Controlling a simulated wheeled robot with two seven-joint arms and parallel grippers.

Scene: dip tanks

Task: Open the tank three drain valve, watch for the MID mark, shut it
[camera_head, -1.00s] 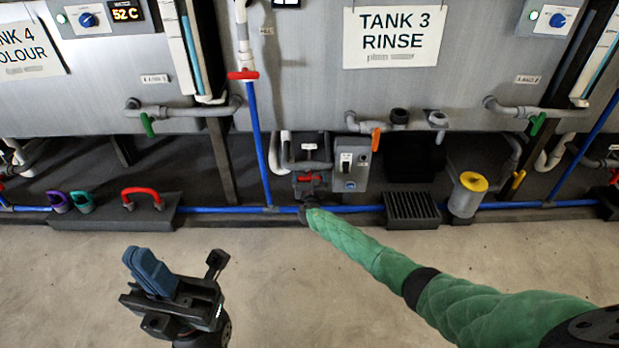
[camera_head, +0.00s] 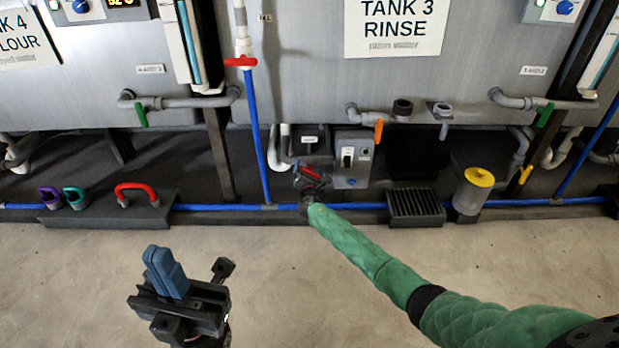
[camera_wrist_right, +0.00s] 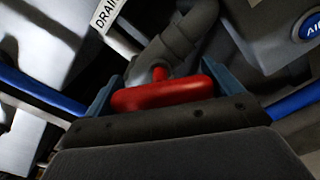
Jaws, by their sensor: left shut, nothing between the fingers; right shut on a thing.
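The red drain valve handle (camera_head: 311,172) sits low under the tank with the TANK 3 RINSE sign (camera_head: 398,25). It looks tilted in the head view. In the right wrist view the red handle (camera_wrist_right: 162,94) lies between the blue fingers of my right gripper (camera_wrist_right: 160,92), which is shut on it. A grey pipe (camera_wrist_right: 185,40) and a partly hidden DRAIN label (camera_wrist_right: 108,14) are just beyond. My left gripper (camera_head: 165,270) is shut and empty above the floor. A level tube with blue liquid (camera_head: 607,55) stands at the far right; I cannot read a MID mark.
A grey control box (camera_head: 352,160) is just right of the valve. A floor grate (camera_head: 414,204), a yellow-topped canister (camera_head: 474,190) and a rack with a red handle (camera_head: 136,190) line the tank base. A blue pipe (camera_head: 255,140) runs down left of the valve. The front floor is clear.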

